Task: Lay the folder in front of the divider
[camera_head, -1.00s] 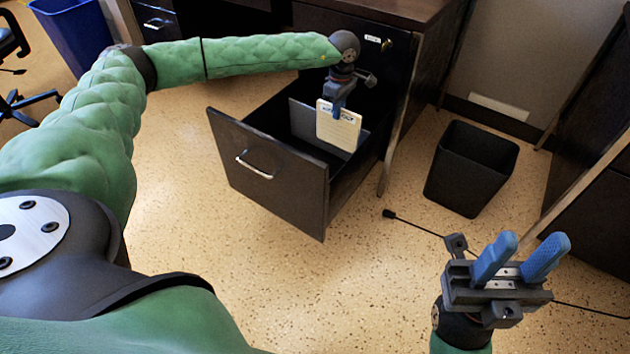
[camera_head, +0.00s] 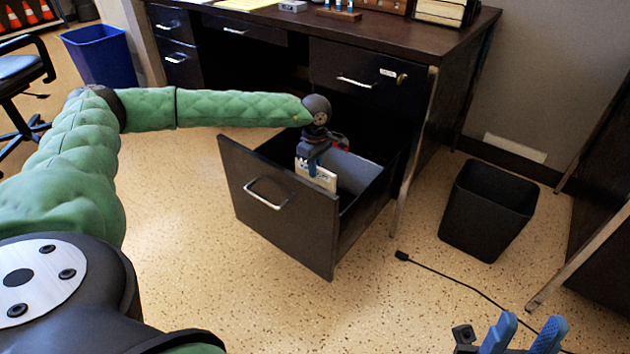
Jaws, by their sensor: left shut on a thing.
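The folder (camera_head: 318,178) is a cream card with dark print along its top. It hangs upright in the open drawer (camera_head: 277,207), its lower part hidden behind the drawer front. My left gripper (camera_head: 313,160) points down and is shut on the folder's top edge. The divider (camera_head: 357,174) is a grey upright plate inside the drawer. The folder is on the drawer-front side of it; I cannot tell whether they touch or whether the folder reaches the drawer floor. My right gripper (camera_head: 523,338) is at the bottom right, fingers apart and empty, partly cut off by the frame.
The drawer is pulled out of a dark desk (camera_head: 400,40) with items on top. A black bin (camera_head: 487,210) stands right of it, with a black cable (camera_head: 450,277) on the floor. A blue bin (camera_head: 101,55) and chair (camera_head: 22,75) are at left. Floor before the drawer is clear.

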